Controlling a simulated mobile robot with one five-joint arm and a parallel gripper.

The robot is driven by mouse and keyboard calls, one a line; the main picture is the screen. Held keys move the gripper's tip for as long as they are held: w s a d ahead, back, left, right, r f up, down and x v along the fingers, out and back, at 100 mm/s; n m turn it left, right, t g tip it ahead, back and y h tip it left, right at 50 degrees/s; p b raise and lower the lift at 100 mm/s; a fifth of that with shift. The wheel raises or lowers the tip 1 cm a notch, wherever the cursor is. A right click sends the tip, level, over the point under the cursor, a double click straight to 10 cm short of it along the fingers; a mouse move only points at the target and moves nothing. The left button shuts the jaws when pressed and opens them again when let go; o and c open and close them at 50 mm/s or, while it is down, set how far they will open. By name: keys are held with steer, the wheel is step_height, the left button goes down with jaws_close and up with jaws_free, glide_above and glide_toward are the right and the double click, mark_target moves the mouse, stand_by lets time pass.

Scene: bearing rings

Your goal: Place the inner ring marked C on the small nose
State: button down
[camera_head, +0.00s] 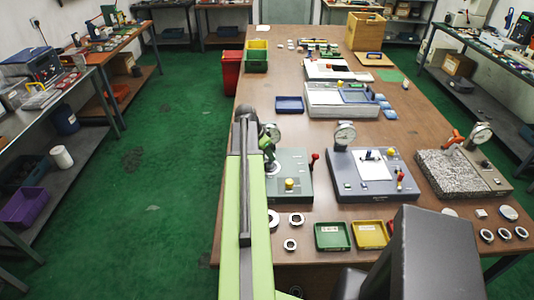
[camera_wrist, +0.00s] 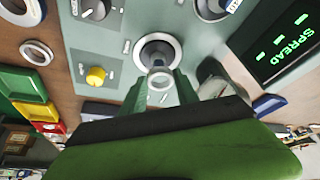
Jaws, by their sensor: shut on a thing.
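In the wrist view my gripper (camera_wrist: 161,84) has its two green fingers shut on a small pale ring (camera_wrist: 160,82); no letter C is legible on it. Just beyond the ring is a grey metal nose (camera_wrist: 157,60) inside a wide round metal collar (camera_wrist: 175,46) on a grey-green device. The ring overlaps the nose in this picture; I cannot tell whether it is around it or in front of it.
A yellow knob (camera_wrist: 95,76) and a "SPREAD" display (camera_wrist: 283,38) flank the collar. Loose rings (camera_head: 290,244) lie at the bench's front, beside a green tray (camera_head: 332,249) and a yellow tray (camera_head: 370,247). More gauge devices (camera_head: 373,188) stand to the right.

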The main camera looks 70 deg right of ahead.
mark_target(267, 166)
steer(key=shift+f, duration=0.15)
steer(key=shift+f+b, duration=2.25)
steer(key=shift+b, duration=0.1)
steer(key=c, duration=0.8)
jaws_free()
steer(key=shift+c, duration=0.2)
steer(key=shift+r, duration=0.2)
steer(key=p+v, duration=1.6)
steer(key=v, duration=0.1)
steer(key=shift+r, duration=0.1)
steer(key=shift+s, duration=0.1)
